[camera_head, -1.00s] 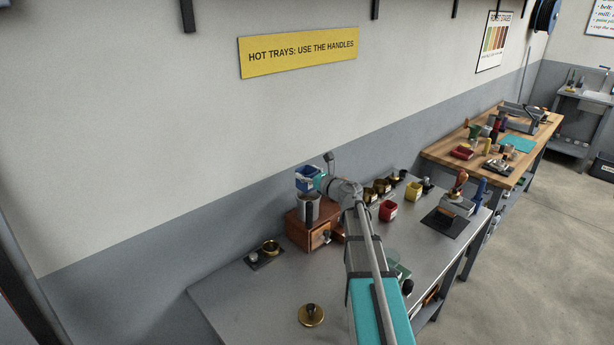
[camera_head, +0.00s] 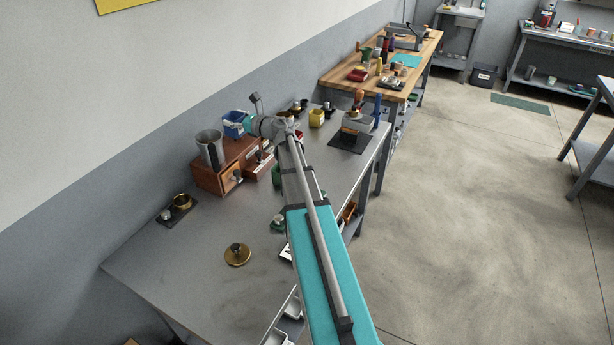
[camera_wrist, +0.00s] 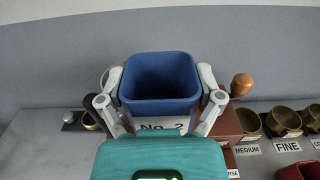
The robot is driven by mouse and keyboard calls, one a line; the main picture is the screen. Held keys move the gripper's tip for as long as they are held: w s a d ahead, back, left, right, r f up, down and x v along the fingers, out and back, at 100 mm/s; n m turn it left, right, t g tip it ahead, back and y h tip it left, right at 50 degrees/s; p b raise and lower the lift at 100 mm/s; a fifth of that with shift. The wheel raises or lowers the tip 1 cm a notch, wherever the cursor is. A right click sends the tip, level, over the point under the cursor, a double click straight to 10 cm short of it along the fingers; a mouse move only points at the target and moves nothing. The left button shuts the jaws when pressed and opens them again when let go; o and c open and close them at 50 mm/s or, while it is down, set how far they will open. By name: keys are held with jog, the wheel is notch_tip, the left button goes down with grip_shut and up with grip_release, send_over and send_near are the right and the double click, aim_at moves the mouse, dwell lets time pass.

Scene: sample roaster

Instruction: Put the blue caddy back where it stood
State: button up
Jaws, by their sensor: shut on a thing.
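The blue caddy (camera_wrist: 160,82) is an open, empty-looking square tub, and a white label reading "No. 2" shows below it in the wrist view. My gripper (camera_wrist: 161,98) is shut on it, with fingers on its left and right sides. In the head view the caddy (camera_head: 234,124) is at the end of my arm, just right of a grey metal cup (camera_head: 210,150) and over or behind a brown wooden drawer box (camera_head: 207,179). I cannot tell whether its base touches anything. My gripper (camera_head: 247,121) is partly hidden there.
Brass cups, one a brass cup (camera_wrist: 284,119), stand behind labels such as FINE. The wall is close behind.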

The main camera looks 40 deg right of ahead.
jog(key=s+d+f+b, duration=0.3)
jog(key=d, duration=0.4)
jog(key=s+d+f+b, duration=0.3)
jog(key=s+d+f, duration=0.1)
jog(key=d, duration=0.3)
jog(key=s+d+f+b, duration=0.3)
jog(key=d+b, duration=0.1)
jog(key=d, duration=0.4)
jog(key=shift+s+f, duration=0.3)
jog(key=shift+f, duration=0.1)
jog(key=shift+f, duration=0.1)
notch_tip(320, 180, down, 6)
jog(key=b, duration=0.6)
jog(key=shift+f, duration=0.15)
jog(key=shift+f+b, duration=1.8)
jog(key=shift+b, duration=0.3)
jog(key=shift+f, duration=0.15)
